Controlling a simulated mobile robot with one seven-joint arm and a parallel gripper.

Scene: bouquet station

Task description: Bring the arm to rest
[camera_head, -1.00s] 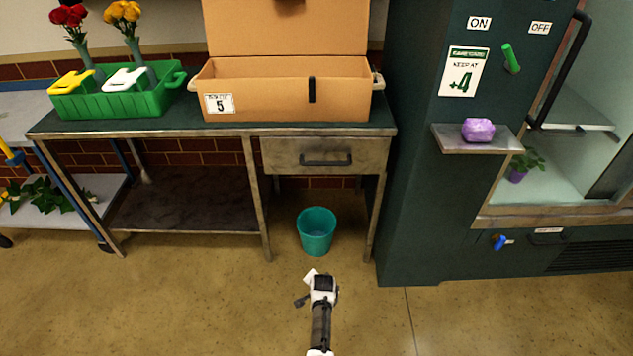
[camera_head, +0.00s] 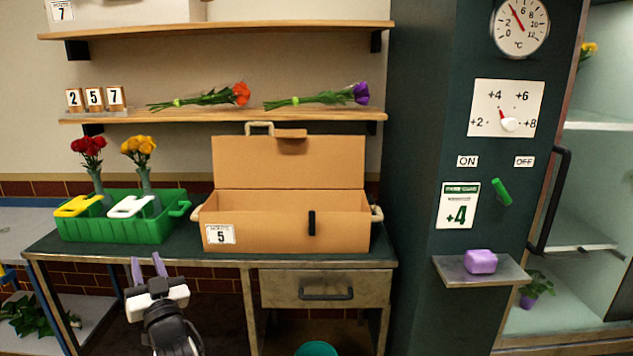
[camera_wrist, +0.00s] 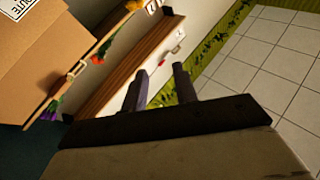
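My gripper (camera_head: 149,268) is in the lower left of the head view, in front of the workbench (camera_head: 330,259). Its two fingers point up and stand apart with nothing between them. In the wrist view my gripper (camera_wrist: 160,82) also shows two separated, empty fingers. My arm comes up from the bottom edge of the head view. The fingertips are near the bench's front edge in the picture, below the green crate (camera_head: 115,230); I cannot tell the exact gap.
An open cardboard box (camera_head: 270,238) labelled 5 stands on the bench. A shelf (camera_head: 230,115) above holds red and purple flowers. At right, a cabinet ledge (camera_head: 455,272) juts out with a purple block (camera_head: 481,261). A teal bin (camera_head: 316,349) stands below the drawer (camera_head: 290,287).

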